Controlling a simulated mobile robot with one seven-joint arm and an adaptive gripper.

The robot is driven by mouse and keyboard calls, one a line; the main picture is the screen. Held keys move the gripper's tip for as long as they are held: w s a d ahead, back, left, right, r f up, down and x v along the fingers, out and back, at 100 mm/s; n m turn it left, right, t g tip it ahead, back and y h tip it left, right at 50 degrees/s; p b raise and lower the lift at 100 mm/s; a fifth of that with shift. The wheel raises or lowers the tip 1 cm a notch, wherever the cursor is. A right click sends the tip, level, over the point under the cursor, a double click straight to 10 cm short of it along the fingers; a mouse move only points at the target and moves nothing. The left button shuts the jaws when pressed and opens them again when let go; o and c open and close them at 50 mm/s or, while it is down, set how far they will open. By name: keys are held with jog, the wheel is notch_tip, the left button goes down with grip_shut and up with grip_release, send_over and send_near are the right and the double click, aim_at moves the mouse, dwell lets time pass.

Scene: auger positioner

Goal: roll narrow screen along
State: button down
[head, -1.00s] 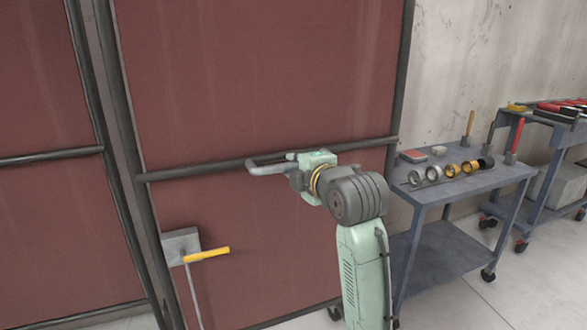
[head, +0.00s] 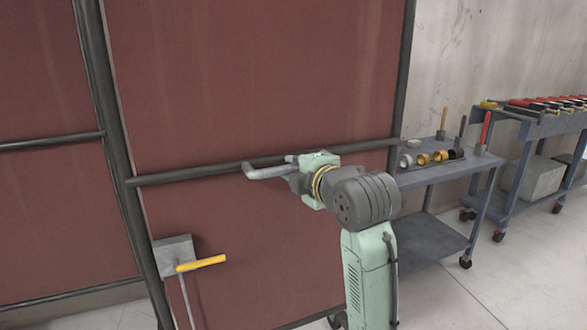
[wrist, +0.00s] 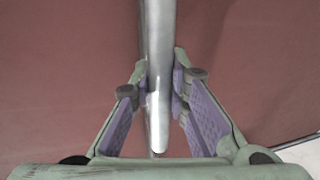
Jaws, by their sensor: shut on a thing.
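The narrow screen (head: 245,100) is a tall dark-red panel in a dark tube frame, filling the middle of the head view. A bent grey handle (head: 263,172) stands out from its cross rail. My gripper (head: 292,172) is shut on this handle. In the wrist view the purple-padded fingers (wrist: 160,88) press on both sides of the grey bar (wrist: 158,45), with the red panel behind. The fingertips are small and partly hidden in the head view. The screen's lower edge and any casters are mostly out of view.
Another red screen (head: 45,80) stands at the left. A blue cart (head: 445,172) with rings stands close at the right, partly hidden; a second cart (head: 540,125) stands beyond. Floor (head: 500,285) shows at lower right.

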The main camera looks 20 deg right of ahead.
jog(key=shift+s, duration=0.15)
jog(key=c, duration=1.5)
grip_release()
jog(key=shift+c, duration=0.2)
jog(key=v, duration=1.2)
jog(key=shift+a, duration=0.15)
